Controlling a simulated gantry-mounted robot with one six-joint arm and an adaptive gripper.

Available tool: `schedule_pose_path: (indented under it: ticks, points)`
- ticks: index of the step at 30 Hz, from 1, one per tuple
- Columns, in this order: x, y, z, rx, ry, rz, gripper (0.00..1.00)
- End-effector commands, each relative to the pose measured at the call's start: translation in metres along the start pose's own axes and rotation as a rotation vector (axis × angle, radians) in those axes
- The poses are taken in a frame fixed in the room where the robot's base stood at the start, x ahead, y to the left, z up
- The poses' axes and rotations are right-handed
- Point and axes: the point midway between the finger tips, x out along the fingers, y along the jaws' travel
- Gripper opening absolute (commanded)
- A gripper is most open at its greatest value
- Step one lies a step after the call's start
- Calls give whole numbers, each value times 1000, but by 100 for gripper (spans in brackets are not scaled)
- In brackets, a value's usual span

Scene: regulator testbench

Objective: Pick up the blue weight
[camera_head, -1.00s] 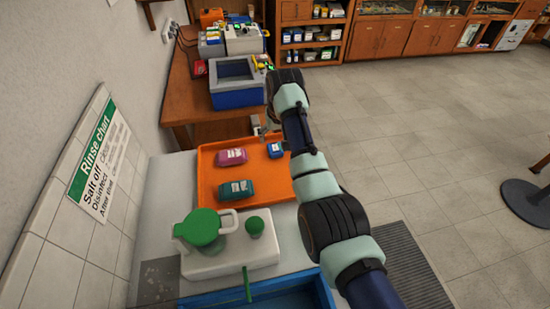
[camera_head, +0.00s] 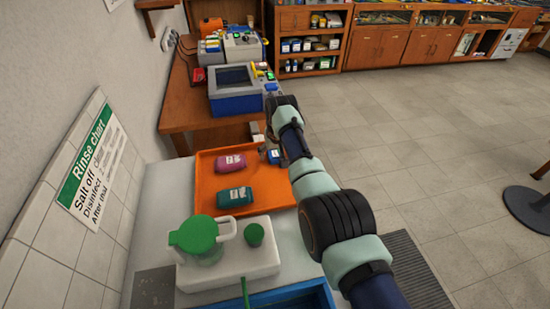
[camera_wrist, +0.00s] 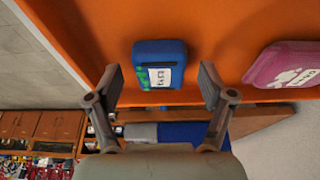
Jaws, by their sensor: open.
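The blue weight (camera_wrist: 159,68) has a white label and lies on the orange tray. In the head view only part of the blue weight (camera_head: 275,157) shows beside my arm. My gripper (camera_wrist: 160,84) is open in the wrist view, with a finger to the left and right of the lower part of the weight in the picture. The fingers appear apart from it. In the head view my gripper (camera_head: 265,143) is small and partly hidden by my arm, close to the weight at the tray's right edge.
A pink weight (camera_head: 230,162) and a teal weight (camera_head: 235,197) lie on the orange tray (camera_head: 207,180). A white block with a green-lidded jug (camera_head: 199,236) stands in front of the tray. A wooden bench with devices (camera_head: 236,88) is behind it.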

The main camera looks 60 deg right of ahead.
Motion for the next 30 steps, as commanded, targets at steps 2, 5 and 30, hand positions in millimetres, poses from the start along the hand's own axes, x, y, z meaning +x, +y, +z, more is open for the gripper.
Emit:
schedule_pose_path:
  ticks: [2,5,30]
  points:
    - [0,0,0,0,0,0,81]
    - [0,0,0,0,0,0,65]
    - [-15,0,-6,0,5,0,0]
